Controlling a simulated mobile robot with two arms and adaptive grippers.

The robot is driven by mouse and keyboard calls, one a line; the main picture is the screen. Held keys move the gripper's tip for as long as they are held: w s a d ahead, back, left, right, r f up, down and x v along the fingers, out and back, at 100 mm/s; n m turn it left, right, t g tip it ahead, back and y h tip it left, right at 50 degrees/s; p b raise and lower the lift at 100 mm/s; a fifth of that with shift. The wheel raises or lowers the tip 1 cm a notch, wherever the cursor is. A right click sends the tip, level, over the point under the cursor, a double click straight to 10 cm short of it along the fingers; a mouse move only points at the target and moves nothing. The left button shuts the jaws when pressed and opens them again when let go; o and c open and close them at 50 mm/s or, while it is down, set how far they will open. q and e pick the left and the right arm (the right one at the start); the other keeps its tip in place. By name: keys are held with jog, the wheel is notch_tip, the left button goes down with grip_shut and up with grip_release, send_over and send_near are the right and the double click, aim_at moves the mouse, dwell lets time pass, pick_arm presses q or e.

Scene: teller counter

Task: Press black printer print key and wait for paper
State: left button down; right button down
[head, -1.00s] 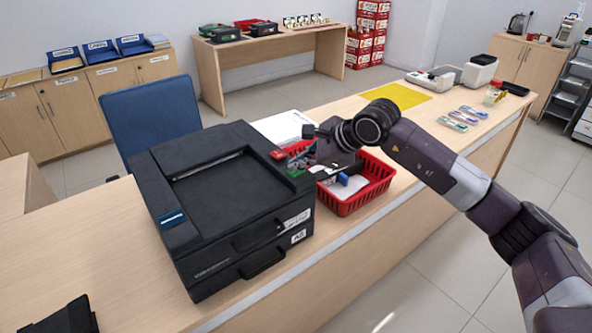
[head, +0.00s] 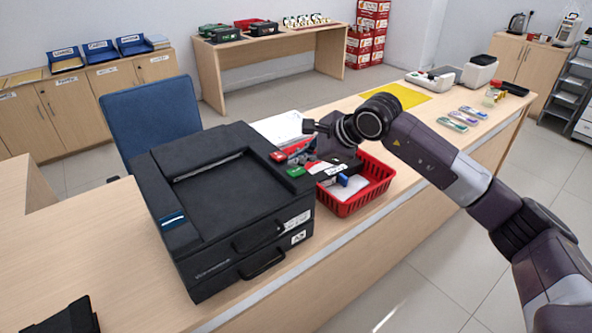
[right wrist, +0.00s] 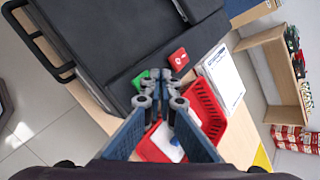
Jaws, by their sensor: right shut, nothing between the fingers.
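The black printer (head: 225,205) stands on the counter. A green key (head: 297,172) and a red key (head: 278,156) sit at its right edge; both also show in the right wrist view, green (right wrist: 141,79) and red (right wrist: 179,59). My right gripper (head: 312,166) is shut and empty beside the green key. In the right wrist view its fingertips (right wrist: 160,76) lie together near the green key, between it and the red key; I cannot tell if they touch either.
A red basket (head: 345,205) holding items stands right of the printer, below my right gripper. White paper (head: 278,128) lies behind it. A blue chair (head: 150,118) stands behind the counter. The counter left of the printer is mostly clear.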

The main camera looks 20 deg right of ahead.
aim_at(298, 172)
jog(key=shift+r+p, duration=1.25)
jog(key=shift+r, duration=1.35)
jog(key=shift+f, duration=0.1)
